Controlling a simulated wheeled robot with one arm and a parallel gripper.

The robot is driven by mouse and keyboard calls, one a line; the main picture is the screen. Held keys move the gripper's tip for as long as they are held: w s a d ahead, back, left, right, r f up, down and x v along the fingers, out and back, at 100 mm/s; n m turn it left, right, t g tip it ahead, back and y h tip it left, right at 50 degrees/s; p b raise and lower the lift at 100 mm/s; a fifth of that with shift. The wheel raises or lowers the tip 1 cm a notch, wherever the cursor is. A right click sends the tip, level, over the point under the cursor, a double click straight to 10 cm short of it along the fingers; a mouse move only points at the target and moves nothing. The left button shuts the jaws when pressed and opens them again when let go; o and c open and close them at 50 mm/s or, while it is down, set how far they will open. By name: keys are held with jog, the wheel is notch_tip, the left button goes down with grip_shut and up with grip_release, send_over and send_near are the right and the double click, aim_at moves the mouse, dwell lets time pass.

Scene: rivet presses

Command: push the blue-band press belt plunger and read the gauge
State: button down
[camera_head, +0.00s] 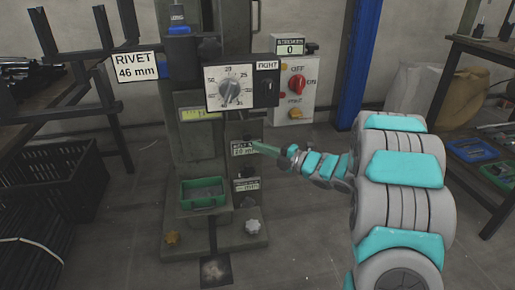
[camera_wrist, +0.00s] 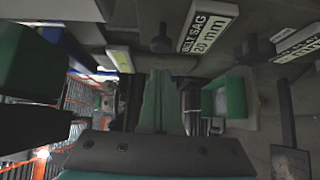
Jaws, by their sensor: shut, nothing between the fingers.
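The press (camera_head: 235,190) stands mid-frame in the head view, with a blue piece (camera_head: 179,31) near its top. A plate reading "BELT SAG 20 mm" (camera_wrist: 208,27) shows at the top of the wrist view; the same plate (camera_head: 243,150) is on the press column in the head view. A dark round-headed plunger (camera_wrist: 162,42) sits beside the plate in the wrist view. My gripper (camera_head: 256,145) reaches from the right to the plate's right edge. Its green fingers (camera_wrist: 161,76) are shut and empty, just below the plunger in the wrist picture. Whether they touch it, I cannot tell.
A dial box (camera_head: 228,87) and a red-switch panel (camera_head: 295,88) are above my gripper. A second plate (camera_head: 246,185) is below. A green bin (camera_head: 203,192) sits on the press's lower front. A black crate (camera_head: 55,175) is left, a workbench (camera_head: 484,45) right.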

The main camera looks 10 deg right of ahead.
jog(key=v, duration=0.8)
dwell(0.4)
